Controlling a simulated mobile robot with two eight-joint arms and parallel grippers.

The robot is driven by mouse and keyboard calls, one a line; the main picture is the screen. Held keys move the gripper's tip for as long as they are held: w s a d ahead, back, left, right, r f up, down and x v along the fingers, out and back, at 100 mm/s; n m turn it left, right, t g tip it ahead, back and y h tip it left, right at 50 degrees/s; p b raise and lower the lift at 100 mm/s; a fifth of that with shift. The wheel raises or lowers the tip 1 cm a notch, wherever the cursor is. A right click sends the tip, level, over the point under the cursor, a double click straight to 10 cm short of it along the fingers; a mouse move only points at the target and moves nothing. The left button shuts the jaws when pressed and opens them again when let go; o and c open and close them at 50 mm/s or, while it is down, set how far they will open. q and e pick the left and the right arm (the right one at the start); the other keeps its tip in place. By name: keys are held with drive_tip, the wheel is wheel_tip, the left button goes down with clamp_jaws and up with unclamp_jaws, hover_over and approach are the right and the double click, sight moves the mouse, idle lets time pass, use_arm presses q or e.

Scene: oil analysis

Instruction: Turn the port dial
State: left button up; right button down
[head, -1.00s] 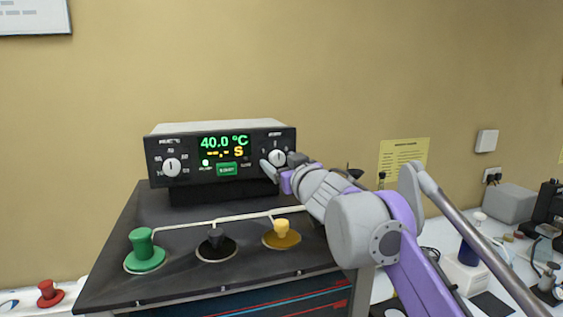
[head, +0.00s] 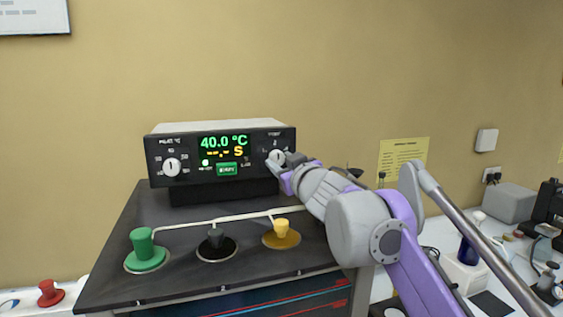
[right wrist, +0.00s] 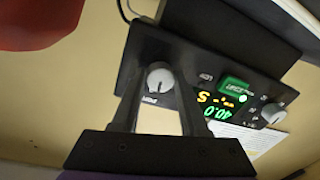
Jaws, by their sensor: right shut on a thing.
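The port dial (head: 276,155) is the white round knob at the right end of the black control unit (head: 190,150). My right gripper (head: 282,163) reaches it from the right and is shut on it. In the right wrist view the knob (right wrist: 159,77) sits between the two dark fingers of this gripper (right wrist: 162,80). The fingers hide part of the dial's markings in the head view. The display (head: 223,146) reads 40.0 °C in green with a yellow S line below. My left gripper is not in view.
A second white dial (head: 171,167) is at the unit's left end, and a green button (head: 227,169) sits under the display. Green (head: 145,250), black (head: 216,240) and yellow (head: 281,233) stoppers stand on the dark bath top in front. Bench items stand at the right.

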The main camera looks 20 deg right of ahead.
drive_tip(key=n, duration=0.5)
drive_tip(key=shift+r+p, duration=0.15)
drive_tip(key=shift+p, duration=0.25)
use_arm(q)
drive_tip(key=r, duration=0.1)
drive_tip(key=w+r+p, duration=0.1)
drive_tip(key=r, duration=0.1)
use_arm(e)
drive_tip(key=n, duration=0.5)
drive_tip(key=shift+g+h, duration=0.3)
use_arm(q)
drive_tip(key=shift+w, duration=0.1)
use_arm(e)
drive_tip(key=shift+c, duration=2.1)
unclamp_jaws()
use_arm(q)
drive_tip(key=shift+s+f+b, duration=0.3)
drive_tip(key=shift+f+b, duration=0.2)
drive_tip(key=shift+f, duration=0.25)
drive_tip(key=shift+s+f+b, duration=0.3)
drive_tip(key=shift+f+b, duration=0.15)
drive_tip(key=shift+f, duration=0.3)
use_arm(e)
drive_tip(key=s, duration=1)
drive_tip(key=shift+s+d+r, duration=0.4)
